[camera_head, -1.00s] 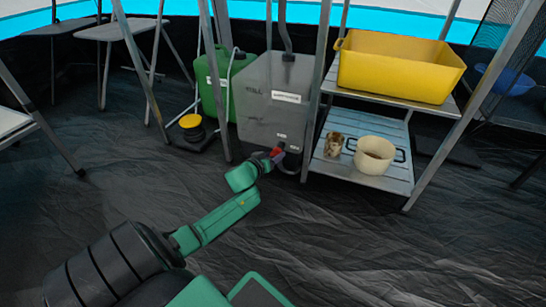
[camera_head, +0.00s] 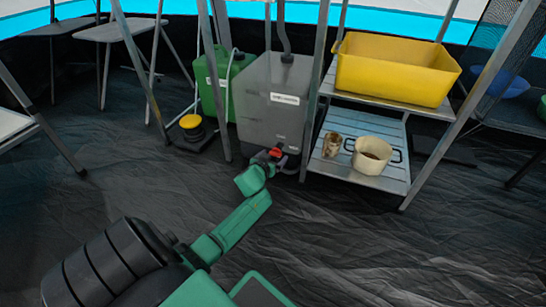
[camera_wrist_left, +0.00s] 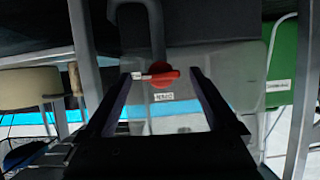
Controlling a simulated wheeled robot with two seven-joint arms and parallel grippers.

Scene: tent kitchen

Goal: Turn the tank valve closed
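The grey tank (camera_head: 258,105) stands on the floor left of the metal shelf. Its red valve handle (camera_head: 276,153) is low on its front. In the left wrist view, which looks upside down, the red handle (camera_wrist_left: 161,77) lies across the picture, with a pale piece at its left end and a small label beneath. My left gripper (camera_head: 270,160) is at the valve. In the wrist view its two dark fingers (camera_wrist_left: 158,74) are apart, one on each side of the handle, with visible gaps. Whether they touch the handle is not clear. My right gripper is not in view.
A metal shelf (camera_head: 400,174) beside the tank holds a yellow tub (camera_head: 390,75), a white pot (camera_head: 371,152) and a small cup (camera_head: 332,144). A green canister (camera_head: 215,85) and a yellow-topped item (camera_head: 190,122) stand to the left. The dark floor in front is clear.

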